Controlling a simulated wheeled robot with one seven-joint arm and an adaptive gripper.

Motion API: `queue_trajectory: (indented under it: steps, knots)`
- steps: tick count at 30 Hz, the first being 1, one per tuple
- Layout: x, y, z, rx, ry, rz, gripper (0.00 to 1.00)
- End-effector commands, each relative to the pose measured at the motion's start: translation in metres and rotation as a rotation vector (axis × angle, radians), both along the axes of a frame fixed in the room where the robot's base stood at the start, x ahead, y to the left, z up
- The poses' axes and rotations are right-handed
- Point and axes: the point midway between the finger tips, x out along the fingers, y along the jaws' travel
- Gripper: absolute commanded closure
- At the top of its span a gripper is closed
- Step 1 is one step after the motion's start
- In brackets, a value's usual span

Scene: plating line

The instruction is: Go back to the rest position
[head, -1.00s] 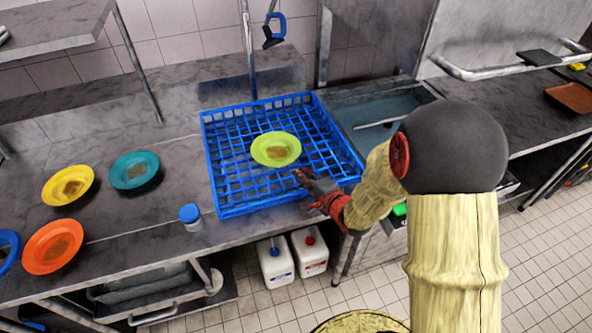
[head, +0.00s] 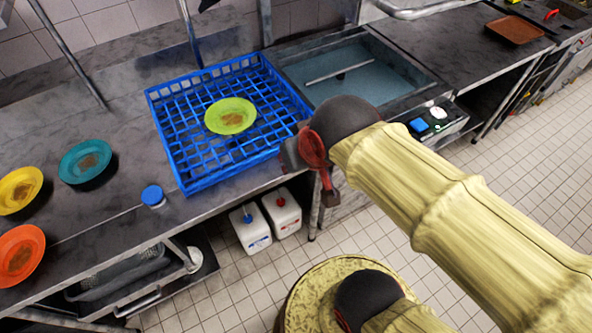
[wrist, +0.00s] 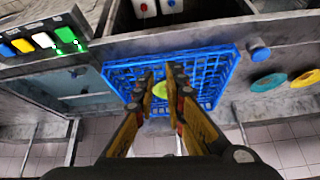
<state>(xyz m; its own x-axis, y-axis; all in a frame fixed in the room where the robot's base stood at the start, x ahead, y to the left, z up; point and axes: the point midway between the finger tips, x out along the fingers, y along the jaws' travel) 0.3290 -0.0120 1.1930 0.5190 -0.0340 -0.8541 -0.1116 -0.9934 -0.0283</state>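A lime-green plate (head: 230,116) with a brown smear lies in the blue dish rack (head: 185,178) on the steel counter. My gripper shows in the wrist view (wrist: 160,76), with its two fingers apart and nothing held between them. The plate also shows beyond the fingers (wrist: 188,91), lower down in the rack (wrist: 225,60). In the head view my folded arm largely hides the gripper near the rack's front right corner.
Yellow (head: 19,190), teal (head: 85,161) and orange (head: 20,255) plates lie left on the counter. A blue-capped jar (head: 153,197) stands before the rack. A sink (head: 355,80) is at its right. Two white jugs (head: 250,228) stand below. Tiled floor at right is clear.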

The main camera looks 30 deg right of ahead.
Motion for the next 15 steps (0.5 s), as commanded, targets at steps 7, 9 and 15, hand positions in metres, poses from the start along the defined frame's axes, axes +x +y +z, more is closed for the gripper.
queue_trajectory:
  steps: [7, 9, 15]
  knots:
    - [-0.035, 0.013, 0.005, -0.025, 0.056, 0.116, 0.88]
    - [-0.035, 0.012, 0.005, -0.026, 0.057, 0.116, 0.88]
    - [-0.034, 0.012, 0.005, -0.025, 0.056, 0.115, 0.88]
